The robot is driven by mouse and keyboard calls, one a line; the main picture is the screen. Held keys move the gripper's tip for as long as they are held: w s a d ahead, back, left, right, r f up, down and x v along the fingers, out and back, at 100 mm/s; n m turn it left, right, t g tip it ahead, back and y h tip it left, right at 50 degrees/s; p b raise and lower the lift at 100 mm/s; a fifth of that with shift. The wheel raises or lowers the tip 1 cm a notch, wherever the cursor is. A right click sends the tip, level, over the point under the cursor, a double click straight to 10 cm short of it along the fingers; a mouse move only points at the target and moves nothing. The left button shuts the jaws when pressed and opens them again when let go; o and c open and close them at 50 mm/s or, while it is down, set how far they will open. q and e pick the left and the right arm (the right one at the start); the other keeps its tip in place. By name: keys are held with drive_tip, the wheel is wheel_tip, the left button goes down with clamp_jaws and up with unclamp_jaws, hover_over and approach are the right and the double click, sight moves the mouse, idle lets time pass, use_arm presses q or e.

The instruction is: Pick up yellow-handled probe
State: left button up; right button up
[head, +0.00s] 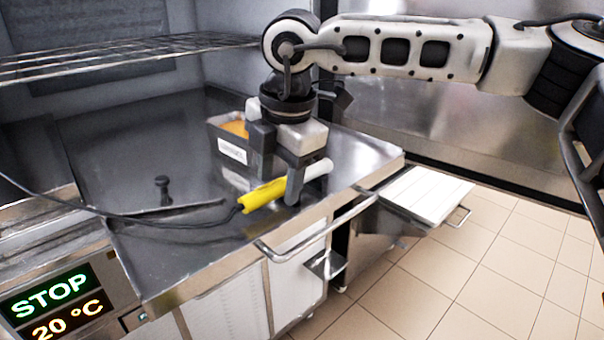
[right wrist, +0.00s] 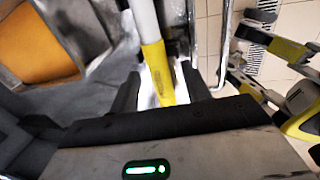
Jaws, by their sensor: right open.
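The probe has a yellow handle (head: 258,196) and a pale shaft (head: 318,170), and lies on the dark metal counter near its front edge. A black cable runs from its handle to the left. My right gripper (head: 279,186) is over the probe, pointing down, with its fingers apart. In the right wrist view the yellow handle (right wrist: 157,72) and white shaft (right wrist: 144,20) lie between the two open fingers (right wrist: 160,88). I cannot tell whether either finger touches it.
A metal container (head: 228,150) with orange contents and a label stands just behind the gripper; it also shows in the right wrist view (right wrist: 82,55). A small black knob (head: 162,188) is on the left. A wire shelf (head: 120,58) hangs above. A front rail (head: 310,232) edges the counter.

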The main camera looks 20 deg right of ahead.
drive_tip(key=shift+f, duration=0.3)
clamp_jaws()
drive_tip(key=shift+r, duration=0.2)
